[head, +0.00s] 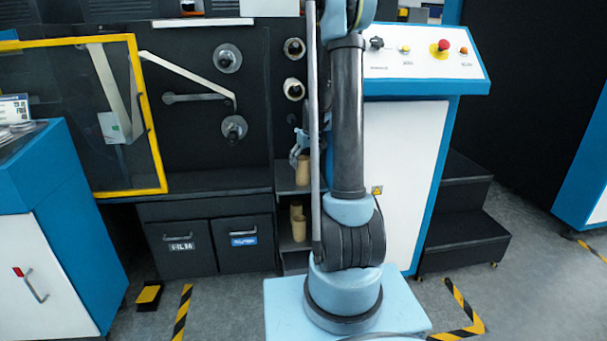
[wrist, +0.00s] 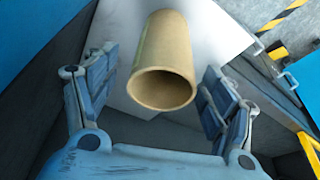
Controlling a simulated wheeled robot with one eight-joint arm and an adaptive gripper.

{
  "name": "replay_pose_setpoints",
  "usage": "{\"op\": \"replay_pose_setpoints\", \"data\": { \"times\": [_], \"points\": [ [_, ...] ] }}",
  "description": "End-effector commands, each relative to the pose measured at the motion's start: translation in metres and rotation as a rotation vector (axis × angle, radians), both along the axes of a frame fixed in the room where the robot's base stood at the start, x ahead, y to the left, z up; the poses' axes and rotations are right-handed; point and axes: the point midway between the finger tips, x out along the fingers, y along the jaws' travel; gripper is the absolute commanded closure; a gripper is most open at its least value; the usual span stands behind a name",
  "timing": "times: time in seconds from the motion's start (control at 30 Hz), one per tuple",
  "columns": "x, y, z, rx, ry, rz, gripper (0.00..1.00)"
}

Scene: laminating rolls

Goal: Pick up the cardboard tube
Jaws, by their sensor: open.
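A tan cardboard tube (wrist: 163,45) lies between the spread fingers of my gripper (wrist: 160,72) in the wrist view, its hollow end facing the camera. A gap shows on both sides of it, and I see no finger touching it. My gripper is open. In the head view my gripper (head: 298,148) is partly hidden behind my arm, just above a tan tube (head: 303,172) standing on the upper shelf. Tan tubes also stand on the lower shelf, one toward the back (head: 296,210) and one in front (head: 299,229).
The narrow shelf unit stands between dark drawers (head: 207,246) and a white cabinet (head: 385,150) with a control panel (head: 425,58). A yellow-framed guard (head: 160,120) is at left. Black steps (head: 465,240) are at right. Striped floor tape (head: 182,315) marks open floor.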

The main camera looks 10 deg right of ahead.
Motion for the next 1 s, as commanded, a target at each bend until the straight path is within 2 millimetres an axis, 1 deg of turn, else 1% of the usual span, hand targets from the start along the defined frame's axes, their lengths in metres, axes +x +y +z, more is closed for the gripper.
{"op": "replay_pose_setpoints", "data": {
  "times": [0.4,0.57,0.8,0.83,0.87,0.9,0.97,1.0],
  "points": [
    [0.012,0.007,-0.040,0.000,0.000,0.000,0.23],
    [0.014,0.008,-0.047,0.000,0.000,0.000,0.23],
    [0.014,0.008,-0.048,0.000,0.000,0.000,0.23],
    [0.014,0.008,-0.048,0.000,0.000,0.000,0.28],
    [0.014,0.008,-0.048,0.000,0.000,0.000,0.34],
    [0.014,0.008,-0.048,0.000,0.000,0.000,0.44],
    [0.014,0.008,-0.048,0.000,0.000,0.000,0.57],
    [0.014,0.008,-0.048,0.000,0.000,0.000,0.66]
  ]
}}
